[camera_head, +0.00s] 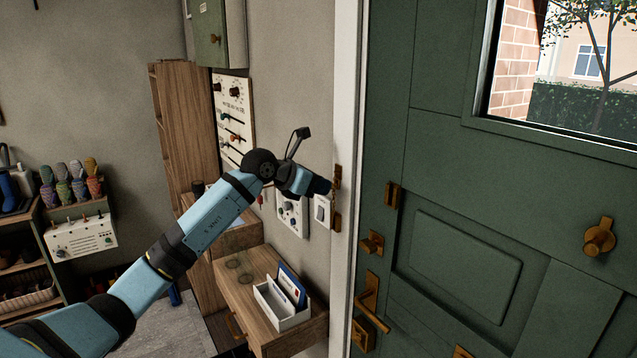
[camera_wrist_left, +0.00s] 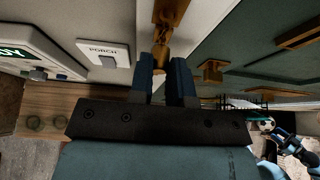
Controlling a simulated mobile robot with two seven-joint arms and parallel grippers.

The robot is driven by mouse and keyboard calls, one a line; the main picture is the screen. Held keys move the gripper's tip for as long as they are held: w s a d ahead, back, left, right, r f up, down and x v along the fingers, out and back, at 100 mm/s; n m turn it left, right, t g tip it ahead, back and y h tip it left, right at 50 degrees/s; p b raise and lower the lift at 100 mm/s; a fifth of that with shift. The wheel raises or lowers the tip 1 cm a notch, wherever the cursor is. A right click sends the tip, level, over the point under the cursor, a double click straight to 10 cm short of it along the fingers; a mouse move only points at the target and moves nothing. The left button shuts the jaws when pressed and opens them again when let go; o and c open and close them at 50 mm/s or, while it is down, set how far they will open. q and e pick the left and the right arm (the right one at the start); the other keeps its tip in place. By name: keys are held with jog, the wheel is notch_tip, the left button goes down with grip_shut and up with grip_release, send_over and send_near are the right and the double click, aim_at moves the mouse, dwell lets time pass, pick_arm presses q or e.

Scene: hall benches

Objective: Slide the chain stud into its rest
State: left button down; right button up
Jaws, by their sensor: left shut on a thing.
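My left gripper (camera_head: 329,188) reaches from the left to the white door frame. It is shut on the chain stud, a small brass piece (camera_wrist_left: 160,58) between its two dark blue fingers in the left wrist view. In the head view the fingers mostly hide the stud. Brass fittings are on the frame just above (camera_head: 337,172) and below (camera_head: 337,222) the fingertips. Another brass fitting (camera_wrist_left: 171,11) shows just beyond the fingertips in the left wrist view. I cannot tell which is the rest, or whether the stud touches it. A brass bracket (camera_head: 392,195) is on the green door.
The green door (camera_head: 460,240) has a brass latch (camera_head: 372,243), a handle (camera_head: 370,302) and a knob (camera_head: 599,238). A white switch plate (camera_head: 322,210) is close to the gripper. Below stands a wooden cabinet (camera_head: 235,290) with a white letter holder (camera_head: 281,306).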

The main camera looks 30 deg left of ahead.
pick_arm(q)
jog(key=shift+f+b, duration=2.2)
jog(key=shift+f, duration=0.7)
jog(key=shift+b, duration=0.3)
jog(key=shift+f+b, duration=1.85)
jog(key=shift+f, duration=0.8)
jog(key=c, duration=1.5)
grip_release()
jog(key=o, duration=0.5)
